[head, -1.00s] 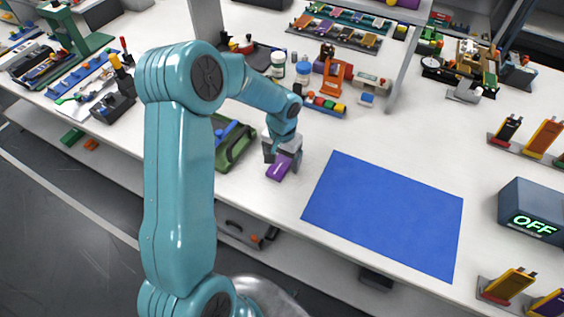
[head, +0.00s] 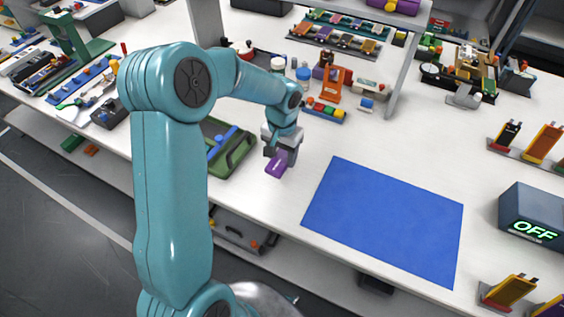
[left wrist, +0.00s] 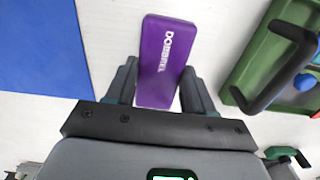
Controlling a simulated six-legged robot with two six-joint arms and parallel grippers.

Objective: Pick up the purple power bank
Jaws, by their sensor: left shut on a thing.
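The purple power bank (head: 277,164) is in my left gripper (head: 280,155), over the white table between the green tray and the blue mat. In the left wrist view the purple power bank (left wrist: 166,55) has white lettering and sits between the two dark fingers of my left gripper (left wrist: 157,88), which are shut on its sides. In the head view the gripper hides part of it. I cannot tell how far it is above the table. My right gripper does not show.
A blue mat (head: 385,220) lies to the right. A green tray (head: 236,160) with a blue item is close on the left. Behind stand an orange stand (head: 333,84), jars (head: 303,74) and a strip of coloured blocks (head: 325,110). A box reading OFF (head: 533,215) is at the far right.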

